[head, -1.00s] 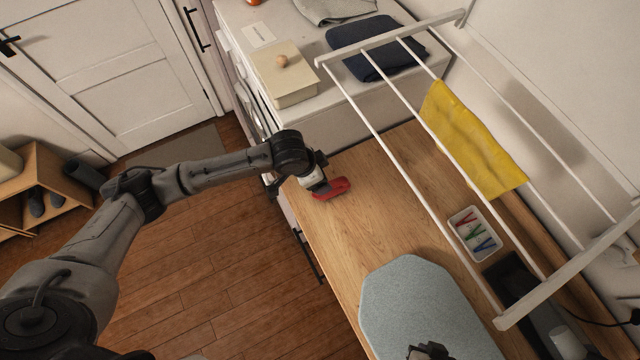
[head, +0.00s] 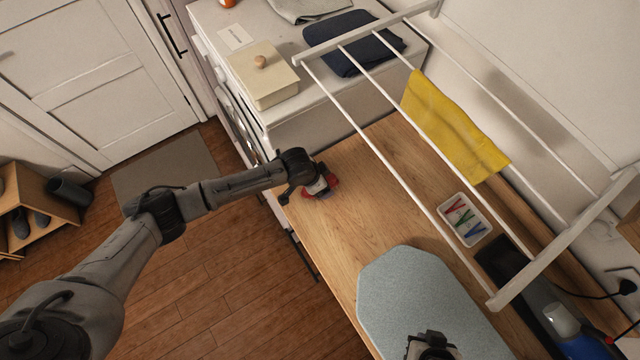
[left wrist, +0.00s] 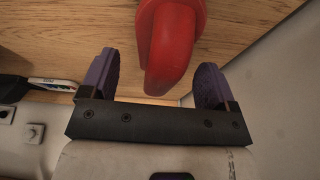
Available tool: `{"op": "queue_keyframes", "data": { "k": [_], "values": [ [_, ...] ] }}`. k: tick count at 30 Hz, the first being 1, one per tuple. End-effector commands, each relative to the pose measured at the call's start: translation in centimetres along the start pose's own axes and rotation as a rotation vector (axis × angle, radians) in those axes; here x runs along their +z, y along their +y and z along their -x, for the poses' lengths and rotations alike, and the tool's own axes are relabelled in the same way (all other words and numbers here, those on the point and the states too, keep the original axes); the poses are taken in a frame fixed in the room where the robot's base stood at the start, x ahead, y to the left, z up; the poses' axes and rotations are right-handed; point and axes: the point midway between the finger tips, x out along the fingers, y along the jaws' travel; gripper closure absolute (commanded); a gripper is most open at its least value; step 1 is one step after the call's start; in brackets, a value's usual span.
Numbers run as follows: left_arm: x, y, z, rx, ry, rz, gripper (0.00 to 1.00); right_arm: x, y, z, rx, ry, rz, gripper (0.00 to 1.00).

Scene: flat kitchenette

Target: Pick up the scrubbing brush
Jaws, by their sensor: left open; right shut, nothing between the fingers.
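The scrubbing brush (head: 333,182) is red and lies on the wooden worktop near its left end. In the head view my left gripper (head: 319,189) is over it and hides much of it. In the left wrist view the rounded red brush (left wrist: 171,45) reaches in between the two purple fingers of my left gripper (left wrist: 155,80), which is open, with a gap showing on both sides. My right gripper (head: 430,345) is at the bottom edge of the head view, above the ironing board, shut and empty.
The grey-blue ironing board (head: 415,290) covers the near worktop. A drying rack (head: 395,172) with a yellow cloth (head: 450,125) stands over the right side. A white tray of pegs (head: 466,219) sits beneath it. A white appliance (head: 290,118) with a cream box (head: 262,80) borders the worktop's far end.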

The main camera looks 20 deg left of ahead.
Motion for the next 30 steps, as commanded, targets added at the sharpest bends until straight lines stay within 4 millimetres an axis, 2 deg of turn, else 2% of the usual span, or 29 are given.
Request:
{"op": "queue_keyframes", "data": {
  "k": [6,14,30],
  "values": [
    [0.0,0.1,-1.7,0.000,-0.001,0.000,0.18,0.0,0.0,-0.1,0.000,0.001,0.000,1.00],
    [0.1,0.0,-1.8,0.000,-0.001,0.000,0.18,0.0,0.1,-0.1,0.003,0.001,0.004,1.00],
    [0.1,0.0,-1.8,0.000,-0.001,0.000,0.70,0.0,0.3,-0.1,0.008,0.000,0.010,1.00]
  ]
}}
